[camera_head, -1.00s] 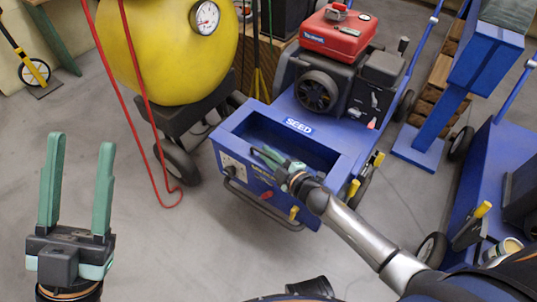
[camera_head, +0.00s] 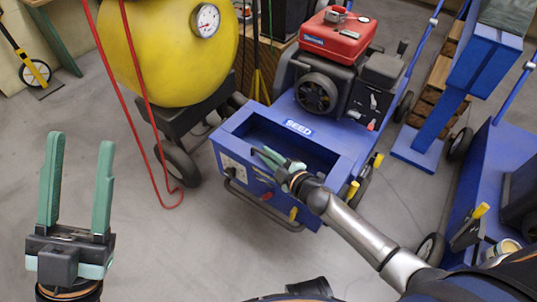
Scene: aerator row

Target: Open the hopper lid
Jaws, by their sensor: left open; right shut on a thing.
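The blue seed hopper (camera_head: 227,131) is the box at the front of the blue machine, under a SEED label (camera_head: 298,127). Its dark blue recess shows from above, uncovered at the back and middle. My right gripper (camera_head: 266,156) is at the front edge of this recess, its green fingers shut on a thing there. The fingers hide the held part; it looks like the edge of the hopper lid, but I cannot make out the lid's outline. My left gripper (camera_head: 77,185) is open and empty over the floor, well left of the hopper.
A black engine with a red tank (camera_head: 338,33) sits behind the hopper. A yellow tank (camera_head: 172,50) on wheels with a red hose (camera_head: 150,150) stands left. A dark bar (camera_head: 262,208) runs along the hopper's front. Another blue machine (camera_head: 487,185) stands right. Floor in front is clear.

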